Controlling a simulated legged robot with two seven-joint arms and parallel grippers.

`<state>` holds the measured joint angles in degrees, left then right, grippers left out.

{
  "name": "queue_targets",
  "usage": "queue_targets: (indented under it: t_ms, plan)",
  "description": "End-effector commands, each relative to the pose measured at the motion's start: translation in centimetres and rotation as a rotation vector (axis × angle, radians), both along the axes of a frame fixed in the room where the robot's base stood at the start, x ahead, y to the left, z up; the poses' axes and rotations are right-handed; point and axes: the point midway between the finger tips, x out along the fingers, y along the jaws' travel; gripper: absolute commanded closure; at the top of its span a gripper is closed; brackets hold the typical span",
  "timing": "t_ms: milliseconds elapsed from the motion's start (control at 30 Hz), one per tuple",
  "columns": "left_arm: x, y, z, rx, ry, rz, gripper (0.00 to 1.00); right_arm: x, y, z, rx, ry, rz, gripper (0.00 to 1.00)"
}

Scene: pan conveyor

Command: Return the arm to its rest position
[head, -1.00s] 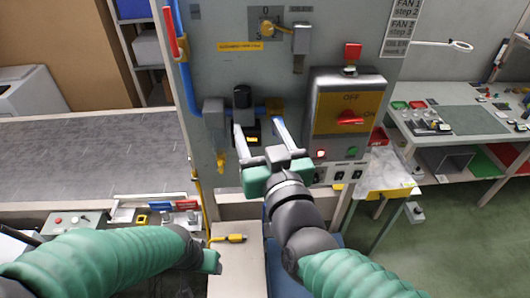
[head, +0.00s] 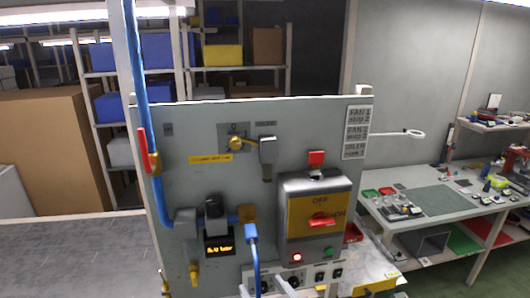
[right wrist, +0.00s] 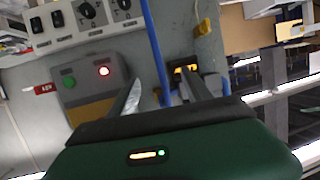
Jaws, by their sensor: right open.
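My right gripper (head: 265,288) is at the bottom edge of the head view, in front of the grey panel (head: 190,125). Only its fingertips show there, spread apart and empty. In the right wrist view, my right gripper (right wrist: 160,82) is open, with the blue hose (right wrist: 153,40) crossing the gap between its fingers. The lit display (head: 219,248) shows yellow digits. My left gripper is not in view.
A switch box (head: 318,215) with a red knob and a lit red lamp is right of the hose. A red lever (head: 143,152) sits on the blue pipe at left. A workbench (head: 450,225) with small parts stands at right. Shelves are behind.

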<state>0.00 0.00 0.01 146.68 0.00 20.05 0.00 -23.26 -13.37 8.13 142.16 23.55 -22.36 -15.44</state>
Motion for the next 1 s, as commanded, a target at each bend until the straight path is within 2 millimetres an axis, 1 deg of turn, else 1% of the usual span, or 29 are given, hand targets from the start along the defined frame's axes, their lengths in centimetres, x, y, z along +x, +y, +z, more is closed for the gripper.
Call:
queue_targets:
  t_ms: [33,67,100,133,167,200,267,300,400,500,600,1000]
  plan:
    - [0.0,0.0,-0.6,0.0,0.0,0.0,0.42,0.4,-2.1,-3.8,-0.034,0.096,-0.028,0.42]
    - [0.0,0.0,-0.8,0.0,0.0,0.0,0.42,0.3,-3.3,-5.8,-0.053,0.158,-0.042,0.42]
    - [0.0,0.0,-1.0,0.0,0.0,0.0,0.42,0.1,-5.0,-8.5,-0.078,0.242,-0.062,0.42]
    - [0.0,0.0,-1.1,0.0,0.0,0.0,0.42,-0.3,-6.4,-10.5,-0.095,0.306,-0.08,0.42]
    - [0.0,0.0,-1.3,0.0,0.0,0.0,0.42,-0.8,-7.7,-12.3,-0.11,0.369,-0.097,0.42]
    - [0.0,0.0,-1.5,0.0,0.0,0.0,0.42,-1.6,-9.6,-14.7,-0.128,0.456,-0.124,0.42]
    - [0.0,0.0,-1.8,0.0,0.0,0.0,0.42,-3.3,-12.4,-18.1,-0.154,0.587,-0.167,0.42]
    - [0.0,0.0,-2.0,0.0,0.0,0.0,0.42,-4.6,-14.1,-20.0,-0.168,0.671,-0.195,0.42]
    - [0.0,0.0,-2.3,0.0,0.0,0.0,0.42,-8.0,-17.7,-23.5,-0.193,0.848,-0.259,0.42]
    - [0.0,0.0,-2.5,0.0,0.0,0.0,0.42,-10.5,-19.8,-25.3,-0.206,0.965,-0.302,0.42]
    - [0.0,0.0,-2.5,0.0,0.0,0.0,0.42,-11.6,-20.6,-26.0,-0.212,1.013,-0.319,0.42]
    - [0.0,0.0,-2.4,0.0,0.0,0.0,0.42,-11.6,-20.6,-25.9,-0.213,1.015,-0.318,0.42]
